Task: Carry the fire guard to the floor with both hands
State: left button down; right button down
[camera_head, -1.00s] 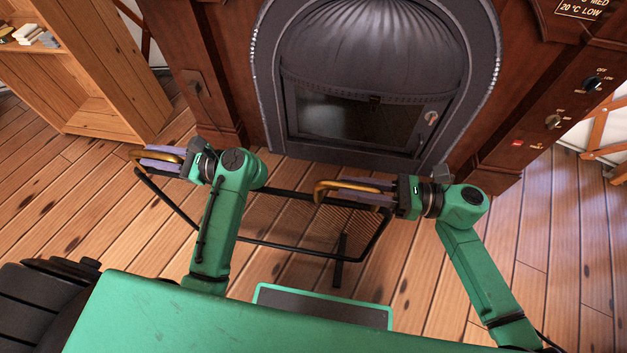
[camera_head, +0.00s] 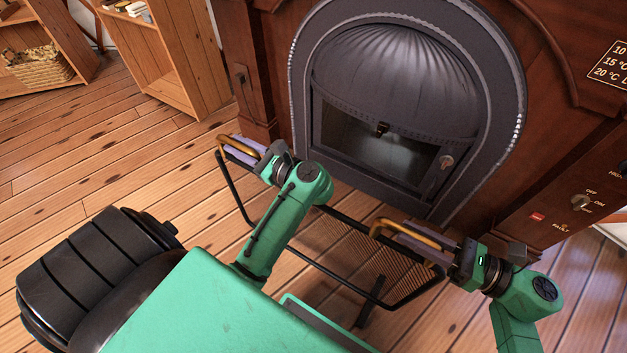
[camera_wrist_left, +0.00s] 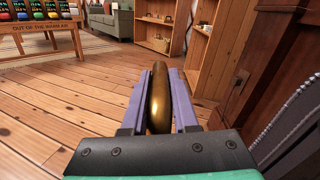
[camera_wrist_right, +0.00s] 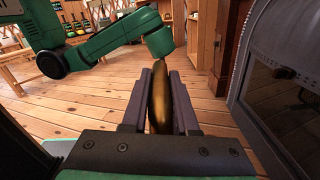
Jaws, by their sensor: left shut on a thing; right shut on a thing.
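The fire guard (camera_head: 345,244) is a black-framed mesh panel with a brass handle at each end, held in front of the stove. My left gripper (camera_head: 240,150) is shut on its left brass handle (camera_head: 224,138); this handle stands between the jaws in the left wrist view (camera_wrist_left: 159,98). My right gripper (camera_head: 408,238) is shut on the right brass handle (camera_head: 384,224), which also shows between the jaws in the right wrist view (camera_wrist_right: 159,98). My left arm hides part of the mesh. I cannot tell whether its feet touch the floor.
The dark arched stove (camera_head: 400,90) in its wooden surround stands close behind the guard. A wooden shelf (camera_head: 165,60) and a wicker basket (camera_head: 40,66) are at the upper left. The plank floor (camera_head: 110,150) to the left is clear.

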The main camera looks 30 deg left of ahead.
aim_at(244, 164)
jog(key=shift+d+r, duration=0.1)
